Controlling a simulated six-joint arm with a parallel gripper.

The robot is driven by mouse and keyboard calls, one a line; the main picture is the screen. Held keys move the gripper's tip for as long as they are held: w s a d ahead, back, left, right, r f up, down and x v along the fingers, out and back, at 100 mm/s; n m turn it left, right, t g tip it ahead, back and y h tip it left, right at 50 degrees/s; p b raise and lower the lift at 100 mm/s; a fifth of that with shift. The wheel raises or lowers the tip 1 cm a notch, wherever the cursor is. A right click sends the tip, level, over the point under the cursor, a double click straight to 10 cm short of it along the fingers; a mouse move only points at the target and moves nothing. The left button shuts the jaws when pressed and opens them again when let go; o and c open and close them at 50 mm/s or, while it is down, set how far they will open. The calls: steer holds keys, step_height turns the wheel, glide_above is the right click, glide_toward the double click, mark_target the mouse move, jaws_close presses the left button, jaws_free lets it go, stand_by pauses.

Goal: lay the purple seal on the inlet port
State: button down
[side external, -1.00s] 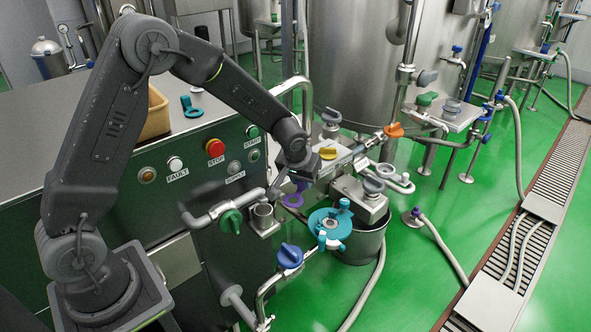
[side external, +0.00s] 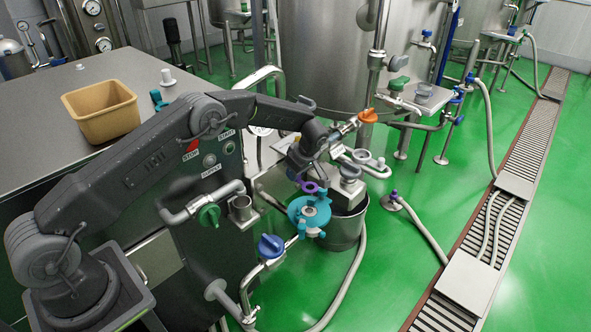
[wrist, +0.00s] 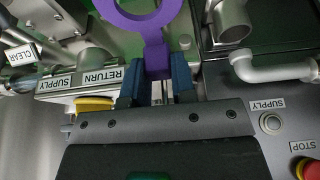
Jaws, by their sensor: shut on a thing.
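The purple seal (wrist: 152,18) is a flat ring with a tab. My gripper (wrist: 157,68) is shut on the tab, and the ring sticks out beyond the blue fingertips. In the side view the seal (side external: 311,187) is in the air, just behind the teal clamp fitting (side external: 309,212) in the picture. An open steel pipe mouth (side external: 242,208) stands to the left, apart from the seal; a pipe mouth also shows in the wrist view (wrist: 232,22). No label marks the inlet port, so I cannot tell which fitting it is.
A blue-handled valve (side external: 271,246) and a green-handled one (side external: 209,215) are in front and left. A tan bin (side external: 101,110) sits on the cabinet.

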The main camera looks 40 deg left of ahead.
mark_target(296, 202)
steer(key=shift+f, duration=4.3)
steer(key=shift+f, duration=0.45)
steer(key=c, duration=0.9)
jaws_free()
steer(key=shift+o, duration=0.2)
steer(key=v, duration=1.3)
steer(key=shift+r, duration=0.15)
steer(key=shift+d+r, duration=0.1)
steer(key=shift+r, duration=0.15)
